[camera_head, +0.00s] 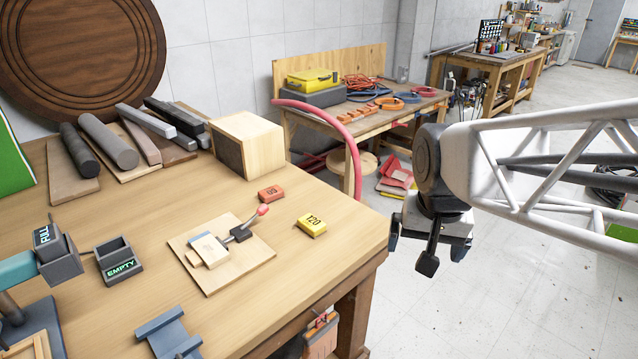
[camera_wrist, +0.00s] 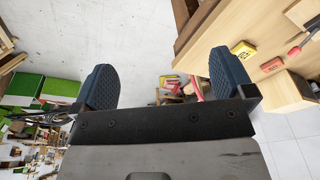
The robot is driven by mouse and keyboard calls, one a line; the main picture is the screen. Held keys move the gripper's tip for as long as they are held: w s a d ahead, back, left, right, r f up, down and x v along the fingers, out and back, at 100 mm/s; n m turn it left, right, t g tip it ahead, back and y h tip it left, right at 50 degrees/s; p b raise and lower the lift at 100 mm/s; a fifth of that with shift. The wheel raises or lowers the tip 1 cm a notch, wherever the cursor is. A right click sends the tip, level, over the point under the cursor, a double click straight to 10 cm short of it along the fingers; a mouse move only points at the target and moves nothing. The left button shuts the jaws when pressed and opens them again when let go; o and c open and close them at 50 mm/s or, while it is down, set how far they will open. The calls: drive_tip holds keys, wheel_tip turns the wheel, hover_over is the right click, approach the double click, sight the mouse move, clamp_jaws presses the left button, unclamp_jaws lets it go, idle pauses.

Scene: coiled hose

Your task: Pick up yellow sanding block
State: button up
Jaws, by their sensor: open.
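The yellow sanding block (camera_head: 312,225), marked "120", lies flat on the wooden workbench (camera_head: 330,262) near its right end. In the wrist view the yellow block (camera_wrist: 244,49) shows at the upper right, beside the right fingertip. My gripper (camera_head: 432,248) is off the right end of the workbench, over the floor and to the right of the block. In the wrist view my gripper (camera_wrist: 164,80) has its two dark ridged fingers wide apart, with nothing between them.
A red block (camera_head: 271,193) lies just behind the yellow one. A wooden board with a red-tipped toggle clamp (camera_head: 222,252) is to its left. A wooden box (camera_head: 247,148) stands behind. A red hose (camera_head: 335,130) arches beyond the bench. Bare bench surrounds the yellow block.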

drive_tip(key=w+a+f+m, duration=0.15)
drive_tip(key=w+a, duration=0.35)
drive_tip(key=w, duration=0.5)
drive_tip(key=m+g, duration=0.2)
drive_tip(key=m, duration=0.3)
hover_over(312, 221)
drive_tip(key=f, duration=1.1)
drive_tip(key=shift+s+d+f, duration=0.15)
drive_tip(key=shift+d+f, duration=0.1)
drive_tip(key=shift+f, duration=0.05)
drive_tip(key=shift+w+a+f, duration=0.3)
drive_tip(key=shift+f, duration=1.3)
drive_tip(key=shift+s+f, duration=0.2)
drive_tip(key=shift+f, duration=2.4)
